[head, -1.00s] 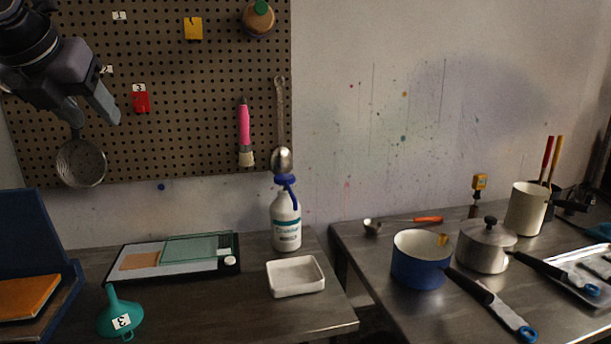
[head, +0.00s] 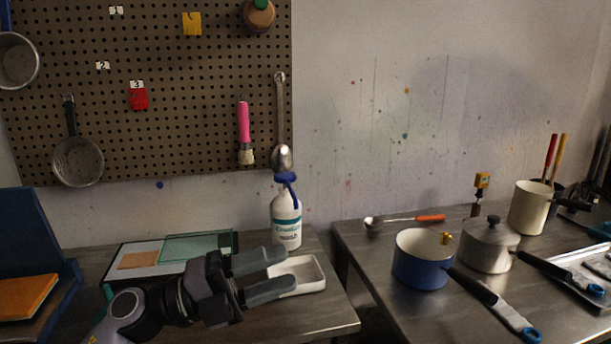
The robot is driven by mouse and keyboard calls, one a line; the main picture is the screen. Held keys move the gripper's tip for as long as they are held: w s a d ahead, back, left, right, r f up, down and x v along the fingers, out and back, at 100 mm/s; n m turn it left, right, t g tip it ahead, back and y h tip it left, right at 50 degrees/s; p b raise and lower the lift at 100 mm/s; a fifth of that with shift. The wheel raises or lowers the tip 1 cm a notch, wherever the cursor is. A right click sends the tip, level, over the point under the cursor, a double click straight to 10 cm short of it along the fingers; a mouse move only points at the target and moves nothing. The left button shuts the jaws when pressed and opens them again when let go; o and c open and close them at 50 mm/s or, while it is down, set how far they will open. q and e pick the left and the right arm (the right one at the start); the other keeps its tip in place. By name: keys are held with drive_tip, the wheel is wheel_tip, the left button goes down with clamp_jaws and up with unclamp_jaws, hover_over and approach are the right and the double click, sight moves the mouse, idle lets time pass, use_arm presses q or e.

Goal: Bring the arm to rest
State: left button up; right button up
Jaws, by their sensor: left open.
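My left gripper (head: 283,273) is low over the left table, its fingers apart and pointing right. Nothing shows between the fingers. The fingers overlap the white tray (head: 316,288) in the picture; I cannot tell whether they touch it. My left arm comes in from the bottom left and hides most of the teal funnel. My right gripper is not in the head view.
On the left table a white bottle (head: 286,218) and a flat scale-like board (head: 140,258) stand behind the gripper. A blue pot (head: 422,262) and a lidded steel pot (head: 487,247) stand on the right table (head: 390,318).

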use_arm(q)
drive_tip(key=s+a+f+n+t+y, duration=0.2)
drive_tip(key=a+f+n+t+y, duration=0.4)
drive_tip(key=f+n, duration=0.5)
drive_tip(key=s+a+f+n+t+y, duration=0.1)
drive_tip(key=a+f+n+t+y, duration=0.5)
drive_tip(key=f+n, duration=0.6)
drive_tip(key=s+a+f+n+g+y, duration=0.1)
drive_tip(key=s+f+n+g+y, duration=0.1)
drive_tip(key=s+f, duration=0.5)
drive_tip(key=s+a+f+n+g+y, duration=0.2)
drive_tip(key=s+f+n+g+y, duration=0.1)
drive_tip(key=s+f+n, duration=0.3)
drive_tip(key=s+f+g, duration=0.1)
drive_tip(key=s, duration=0.1)
drive_tip(key=shift+s+a+f+g+y, duration=0.25)
drive_tip(key=shift+s+g+y, duration=0.05)
drive_tip(key=shift+s, duration=0.05)
